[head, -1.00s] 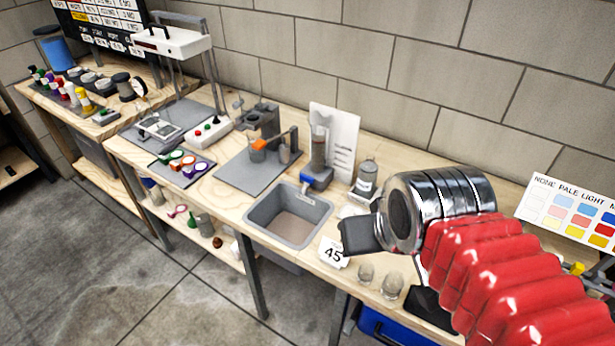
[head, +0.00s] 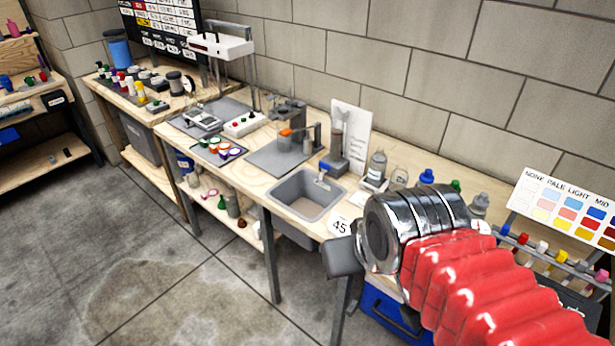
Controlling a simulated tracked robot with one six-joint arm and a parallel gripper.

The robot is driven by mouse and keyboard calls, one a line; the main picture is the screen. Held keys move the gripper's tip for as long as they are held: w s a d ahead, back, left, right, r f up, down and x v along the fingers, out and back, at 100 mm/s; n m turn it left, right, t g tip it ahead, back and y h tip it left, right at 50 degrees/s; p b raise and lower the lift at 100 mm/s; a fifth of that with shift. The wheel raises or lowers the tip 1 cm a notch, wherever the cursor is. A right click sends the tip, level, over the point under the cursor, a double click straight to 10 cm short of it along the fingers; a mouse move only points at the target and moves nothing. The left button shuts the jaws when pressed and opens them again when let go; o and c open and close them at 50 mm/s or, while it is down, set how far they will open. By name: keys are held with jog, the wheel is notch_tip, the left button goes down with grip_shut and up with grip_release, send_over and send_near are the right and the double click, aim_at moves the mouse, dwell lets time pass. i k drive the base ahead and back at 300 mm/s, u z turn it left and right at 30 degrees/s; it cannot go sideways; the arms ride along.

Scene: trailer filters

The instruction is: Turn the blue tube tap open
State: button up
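A clear upright tube (head: 337,143) stands in a grey holder at the back edge of the sink, in front of a white card. A small blue tap (head: 322,178) shows low on its front, over the sink's rear edge. The tap is too small to tell how its handle is turned. My gripper (head: 343,258) is the dark grey block at the end of my arm, in front of the bench and well apart from the tap. Its fingers are seen from behind, so their opening is hidden.
The grey sink (head: 290,188) is set in the wooden bench. Capped bottles (head: 427,176) and a colour chart (head: 570,210) are at the right. Open floor lies in front.

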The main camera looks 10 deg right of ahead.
aim_at(322, 164)
jog(key=u, duration=0.35)
jog(key=k, duration=0.75)
jog(key=u, duration=0.7)
jog(key=i, duration=1.4)
jog(key=z, duration=0.8)
jog(key=i, duration=0.65)
jog(key=z, duration=0.4)
